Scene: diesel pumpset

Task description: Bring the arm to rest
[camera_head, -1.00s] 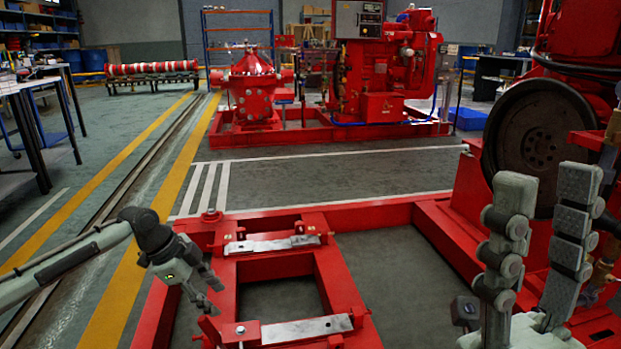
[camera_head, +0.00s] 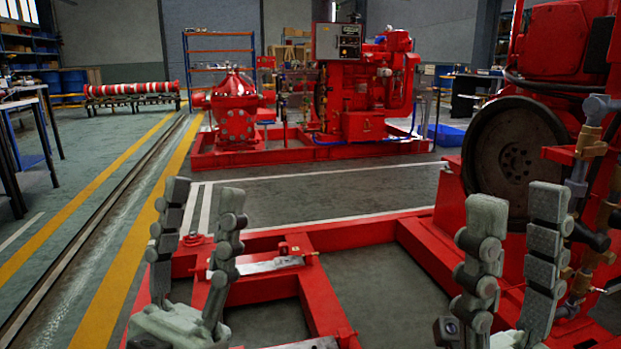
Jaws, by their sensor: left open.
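My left gripper (camera_head: 203,205) points up at the lower left, in front of the red base frame (camera_head: 315,283). Its two grey jointed fingers stand apart with nothing between them, so it is open. My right gripper (camera_head: 518,210) points up at the lower right, in front of the red engine's flywheel side. Its two fingers are also spread apart and empty. The rest of both arms is mostly out of view below the frame.
The red engine with a dark flywheel (camera_head: 513,160) stands close behind my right gripper. A red pumpset (camera_head: 350,90) stands at the back. A work table (camera_head: 20,103) is at the far left. Grey floor (camera_head: 330,185) lies clear between the base frame and the pumpset.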

